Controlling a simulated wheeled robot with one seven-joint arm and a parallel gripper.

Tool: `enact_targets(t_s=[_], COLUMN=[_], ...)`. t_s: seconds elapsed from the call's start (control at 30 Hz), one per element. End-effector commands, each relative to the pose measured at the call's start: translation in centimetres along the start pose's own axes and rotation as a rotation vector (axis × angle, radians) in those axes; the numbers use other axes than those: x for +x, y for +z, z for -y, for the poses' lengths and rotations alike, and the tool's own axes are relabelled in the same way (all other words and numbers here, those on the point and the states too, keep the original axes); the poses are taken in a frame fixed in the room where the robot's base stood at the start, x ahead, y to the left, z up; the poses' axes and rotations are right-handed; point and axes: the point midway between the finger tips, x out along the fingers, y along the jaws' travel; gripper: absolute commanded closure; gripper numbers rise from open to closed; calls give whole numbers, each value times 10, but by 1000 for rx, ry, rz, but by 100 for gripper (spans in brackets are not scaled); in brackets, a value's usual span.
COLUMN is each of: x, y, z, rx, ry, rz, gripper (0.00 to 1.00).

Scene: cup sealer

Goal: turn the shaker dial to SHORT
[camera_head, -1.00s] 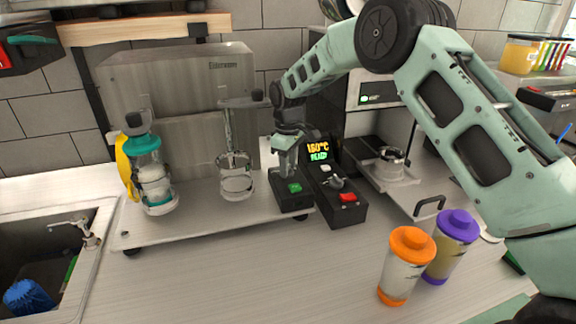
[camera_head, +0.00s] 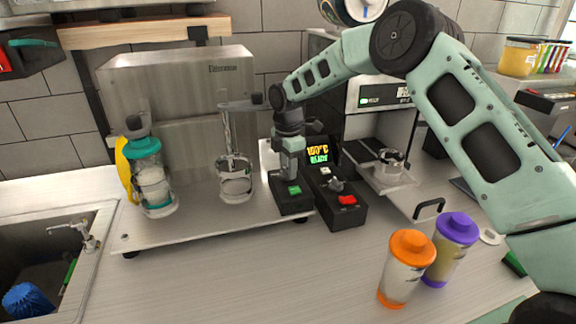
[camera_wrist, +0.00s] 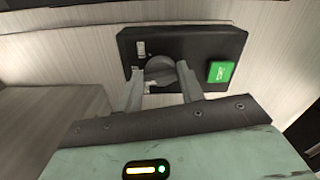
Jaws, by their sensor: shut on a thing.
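The shaker dial (camera_wrist: 159,70) is a dark grey round knob on a black control box (camera_wrist: 200,42), beside a green button (camera_wrist: 220,72). In the wrist view my gripper (camera_wrist: 161,84) has one finger on each side of the dial and is shut on it. A small pale label shows above the dial, too small to read, so I cannot tell its setting. In the head view my gripper (camera_head: 291,172) points down at the box (camera_head: 292,206), behind the green button (camera_head: 294,190). The dial is hidden there by my gripper.
Right of the box stands a second black unit (camera_head: 338,212) with a lit display and red button. A teal-lidded shaker cup (camera_head: 152,185) and a clear cup (camera_head: 235,182) stand left. Orange-lidded (camera_head: 405,270) and purple-lidded (camera_head: 452,250) cups stand front right.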

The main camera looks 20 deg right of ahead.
Motion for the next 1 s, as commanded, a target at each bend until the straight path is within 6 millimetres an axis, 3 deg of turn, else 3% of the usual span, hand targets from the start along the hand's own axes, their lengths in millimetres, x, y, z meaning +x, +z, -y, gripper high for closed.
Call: enact_targets(t_s=[0.6, 1.0], x=[-3, -2], y=[-2, -2], z=[-4, -4], rx=[-570, -805], ry=[5, 4], rz=[-1, -1], gripper=[85, 85])
